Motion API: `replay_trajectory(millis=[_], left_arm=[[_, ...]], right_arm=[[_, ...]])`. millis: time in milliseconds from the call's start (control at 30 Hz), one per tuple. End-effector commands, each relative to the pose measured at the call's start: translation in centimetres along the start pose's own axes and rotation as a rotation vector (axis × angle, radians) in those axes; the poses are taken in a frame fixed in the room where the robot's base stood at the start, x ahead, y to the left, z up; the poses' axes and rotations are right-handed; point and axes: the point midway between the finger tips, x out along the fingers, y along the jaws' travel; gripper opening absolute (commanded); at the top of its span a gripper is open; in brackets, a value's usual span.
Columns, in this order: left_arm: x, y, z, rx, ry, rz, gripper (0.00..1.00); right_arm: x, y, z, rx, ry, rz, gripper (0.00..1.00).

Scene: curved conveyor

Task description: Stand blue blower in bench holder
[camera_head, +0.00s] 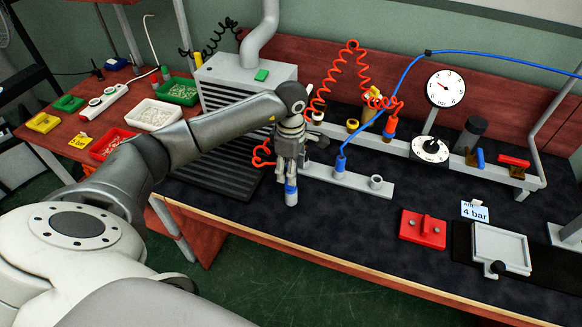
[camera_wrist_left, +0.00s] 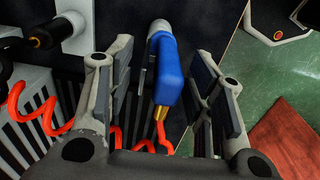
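The blue blower (camera_wrist_left: 167,75) has a grey end (camera_wrist_left: 160,28), a brass fitting and a red coiled hose. In the left wrist view it lies between the spread fingers of my left gripper (camera_wrist_left: 165,60), with gaps visible on both sides. In the head view my left gripper (camera_head: 291,170) points down over it, and the blower's grey end (camera_head: 291,199) shows below the fingers. Whether it touches the bench is unclear. The bench holder (camera_head: 355,181) is a grey bar just right of it. One cup (camera_head: 376,181) looks empty; another holds a blue piece (camera_head: 340,162) with a blue hose. My right gripper is not in view.
A grey vented box (camera_head: 245,75) stands behind my left arm. Gauges (camera_head: 444,88) and a rail with fittings stand at the back. A red block (camera_head: 422,229) and a grey tray (camera_head: 500,248) lie at right. The dark bench front is clear.

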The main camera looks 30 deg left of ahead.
Motion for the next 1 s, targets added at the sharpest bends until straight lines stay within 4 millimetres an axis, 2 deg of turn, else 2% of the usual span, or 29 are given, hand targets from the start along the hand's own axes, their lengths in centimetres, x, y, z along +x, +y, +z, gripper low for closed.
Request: replay_trajectory(millis=[200, 333, 700, 800, 1000], left_arm=[[0.0, 0.0, 0.0, 0.0, 0.0, -0.001, 0.48], [-1.0, 0.1, 0.0, 0.001, -0.001, 0.002, 0.48], [-8.6, 0.1, 0.0, 0.001, -0.001, 0.005, 0.48], [-10.2, 0.1, 0.0, 0.0, -0.001, 0.003, 0.48], [-11.8, 0.0, 0.0, 0.0, 0.0, 0.0, 0.48]], right_arm=[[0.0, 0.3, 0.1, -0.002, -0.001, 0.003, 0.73], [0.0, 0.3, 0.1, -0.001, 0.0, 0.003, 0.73], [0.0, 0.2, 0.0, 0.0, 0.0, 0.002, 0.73], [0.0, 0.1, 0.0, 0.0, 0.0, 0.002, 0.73], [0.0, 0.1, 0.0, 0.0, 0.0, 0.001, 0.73]])
